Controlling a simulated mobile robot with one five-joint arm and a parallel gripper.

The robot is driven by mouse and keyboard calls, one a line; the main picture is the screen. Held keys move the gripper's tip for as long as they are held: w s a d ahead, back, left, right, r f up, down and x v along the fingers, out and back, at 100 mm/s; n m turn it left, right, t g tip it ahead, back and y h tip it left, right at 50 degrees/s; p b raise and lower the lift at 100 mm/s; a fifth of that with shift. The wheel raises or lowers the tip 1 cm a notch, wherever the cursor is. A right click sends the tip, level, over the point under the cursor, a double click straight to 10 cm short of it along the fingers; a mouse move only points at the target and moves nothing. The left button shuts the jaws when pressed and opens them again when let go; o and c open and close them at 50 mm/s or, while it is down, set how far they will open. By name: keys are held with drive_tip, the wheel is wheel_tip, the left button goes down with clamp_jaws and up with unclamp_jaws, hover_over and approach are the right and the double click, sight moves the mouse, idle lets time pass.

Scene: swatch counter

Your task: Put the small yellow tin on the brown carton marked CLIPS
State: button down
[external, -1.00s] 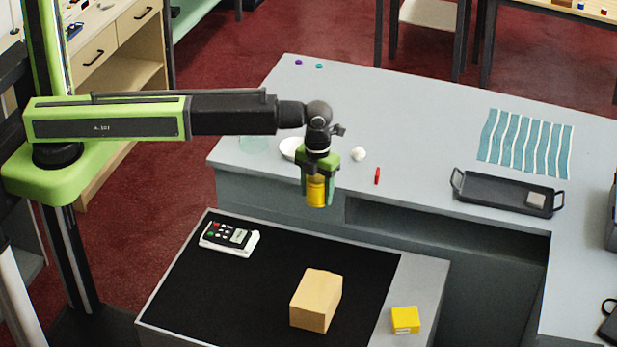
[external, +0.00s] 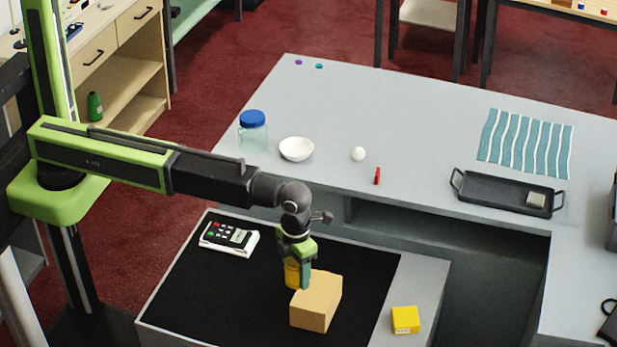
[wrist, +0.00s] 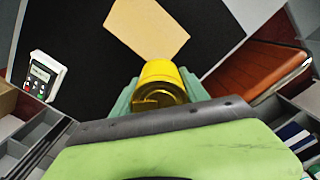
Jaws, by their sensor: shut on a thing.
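My gripper (external: 300,275) is shut on the small yellow tin (external: 291,273), which hangs between the green fingers. The tin also shows between the fingers in the wrist view (wrist: 160,84). The tan-brown carton (external: 316,302) stands on the black mat, just right of and below the tin in the external view. In the wrist view the carton (wrist: 147,28) lies just beyond the tin. I cannot make out any CLIPS marking on it. The tin overlaps the carton's left edge in the external view; I cannot tell whether they touch.
A card terminal (external: 230,237) lies on the black mat (external: 215,295) at left. A yellow box (external: 405,320) sits right of the mat. The grey counter behind holds a blue-lidded jar (external: 253,131), a white bowl (external: 296,149), a white ball (external: 358,153) and a black tray (external: 480,190).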

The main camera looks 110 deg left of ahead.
drive_tip(key=b, duration=0.3)
hover_over(316, 295)
drive_tip(key=f, duration=0.4)
drive_tip(key=shift+d+f, duration=0.1)
drive_tip(key=shift+d, duration=0.25)
drive_tip(key=shift+w+a, duration=0.1)
drive_tip(key=shift+a, duration=0.3)
wheel_tip(316, 295, down, 4)
drive_tip(key=b, duration=0.4)
drive_tip(key=shift+f, duration=0.25)
drive_tip(key=c, duration=0.6)
unclamp_jaws()
drive_tip(key=shift+r, duration=0.1)
drive_tip(key=shift+r, duration=0.1)
